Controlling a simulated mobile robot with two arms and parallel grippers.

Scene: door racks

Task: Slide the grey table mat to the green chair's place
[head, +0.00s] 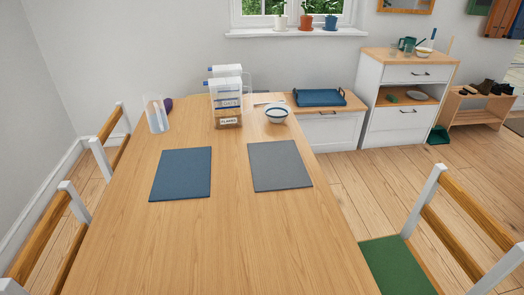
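The grey table mat (279,166) lies flat on the wooden table, right of a blue mat (181,174), with a gap between them. The green chair (396,266) stands at the table's right side near the front, its green seat partly cut off by the lower edge of the picture. The table edge beside it is bare. Neither of my grippers shows in the head view.
The wooden table (230,240) is clear in front of the mats. Behind them stand a flakes container (228,116), a bowl (277,113), a clear jug (156,114) and a purple object (168,104). Chairs (75,203) line the left side.

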